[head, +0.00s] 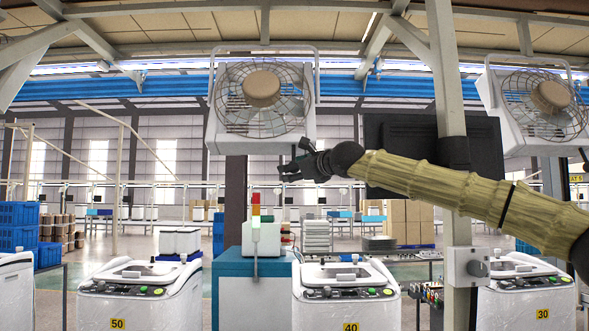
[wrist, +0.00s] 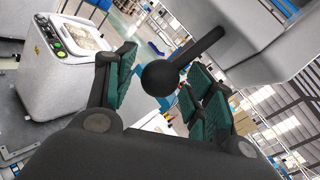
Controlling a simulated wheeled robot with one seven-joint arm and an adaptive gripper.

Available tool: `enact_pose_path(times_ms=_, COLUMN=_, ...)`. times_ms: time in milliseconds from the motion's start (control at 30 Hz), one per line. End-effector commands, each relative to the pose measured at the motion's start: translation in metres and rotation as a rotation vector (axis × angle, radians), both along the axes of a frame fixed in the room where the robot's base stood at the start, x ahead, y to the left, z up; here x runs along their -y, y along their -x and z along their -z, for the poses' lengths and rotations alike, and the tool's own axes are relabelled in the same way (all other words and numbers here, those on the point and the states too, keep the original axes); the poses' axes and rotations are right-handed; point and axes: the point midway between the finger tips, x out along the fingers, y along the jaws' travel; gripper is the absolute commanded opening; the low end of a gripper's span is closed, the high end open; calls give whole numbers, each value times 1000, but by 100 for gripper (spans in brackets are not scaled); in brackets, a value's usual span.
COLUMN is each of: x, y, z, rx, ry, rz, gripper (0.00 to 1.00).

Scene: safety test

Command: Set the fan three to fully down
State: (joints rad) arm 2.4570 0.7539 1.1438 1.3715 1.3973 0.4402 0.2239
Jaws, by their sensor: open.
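A white fan (head: 225,137) with a wire guard and tan hub hangs at the upper middle of the head view. A second similar fan (head: 548,100) hangs at the upper right; I see no number on either. My gripper (head: 287,172) is just below the middle fan's lower right corner. In the wrist view, my gripper (wrist: 160,95) is open, with green-padded fingers. A black ball-ended lever (wrist: 160,78) shows between the fingers, its rod running up right to a grey-white housing (wrist: 270,45). Whether the fingers touch the ball I cannot tell.
A grey post (head: 447,120) and a dark panel (head: 395,135) stand by my arm. White machines numbered 50 (head: 140,290) and 40 (head: 345,290) stand below, with a signal-light box (head: 262,238) between them. Blue crates (head: 20,225) are at the far left.

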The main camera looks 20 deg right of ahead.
Motion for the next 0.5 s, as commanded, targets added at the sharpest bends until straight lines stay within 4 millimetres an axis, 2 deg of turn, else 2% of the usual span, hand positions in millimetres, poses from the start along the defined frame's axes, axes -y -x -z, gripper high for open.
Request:
enact_pose_path(times_ms=67, x=0, y=0, z=0, rx=0, ry=0, rz=0, gripper=53)
enact_pose_path(times_ms=367, x=0, y=0, z=0, rx=-1, ry=1, rz=0, gripper=1)
enact_pose_path(times_ms=500, x=-1, y=1, z=0, rx=0, ry=2, rz=0, gripper=0)
